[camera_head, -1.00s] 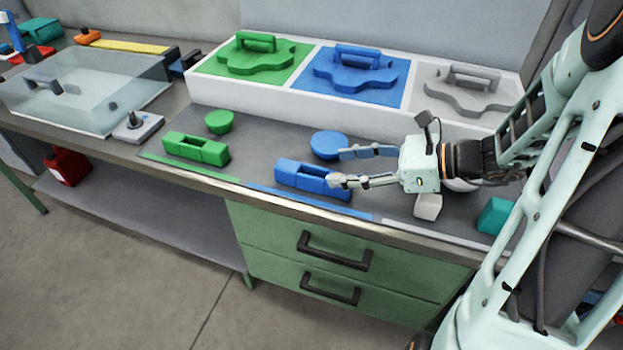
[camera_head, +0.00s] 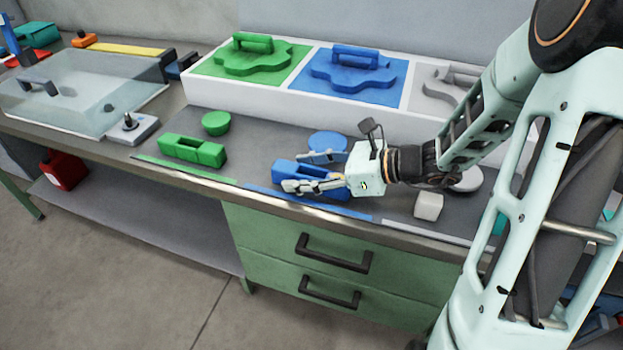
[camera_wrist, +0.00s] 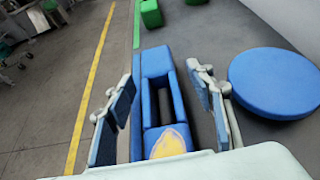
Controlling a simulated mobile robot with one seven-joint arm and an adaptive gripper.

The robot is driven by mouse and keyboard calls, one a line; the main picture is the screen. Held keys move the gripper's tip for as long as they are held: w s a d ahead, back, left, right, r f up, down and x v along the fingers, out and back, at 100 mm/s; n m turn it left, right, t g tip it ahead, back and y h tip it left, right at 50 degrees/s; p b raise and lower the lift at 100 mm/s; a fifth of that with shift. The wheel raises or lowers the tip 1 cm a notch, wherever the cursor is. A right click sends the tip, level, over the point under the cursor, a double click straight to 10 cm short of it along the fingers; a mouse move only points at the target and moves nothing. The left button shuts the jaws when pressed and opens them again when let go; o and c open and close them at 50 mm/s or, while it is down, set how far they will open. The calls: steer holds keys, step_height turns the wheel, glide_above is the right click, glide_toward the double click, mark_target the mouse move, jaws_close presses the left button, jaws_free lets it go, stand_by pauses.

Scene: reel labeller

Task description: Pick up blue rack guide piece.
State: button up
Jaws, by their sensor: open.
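The blue rack guide piece (camera_head: 291,169) is a long block with a slot in its top, lying on the grey bench mat behind a blue strip. In the wrist view the blue rack guide piece (camera_wrist: 156,63) lies between the two fingers and runs away from me. My gripper (camera_head: 304,171) is open and empty over the piece, with one finger on each side of it. The wrist view also shows my gripper (camera_wrist: 158,85) with its fingers apart from the block. The head view hides the piece's right part behind my gripper.
A blue disc (camera_wrist: 277,82) lies just right of the piece. A green guide piece (camera_head: 193,150) and green bowl-like part (camera_head: 215,123) lie farther left. A white tray (camera_head: 240,96) with green, blue and grey covers stands behind. A white block (camera_head: 428,206) sits at right.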

steer(key=c, duration=1.2)
jaws_close()
steer(key=shift+r, duration=0.1)
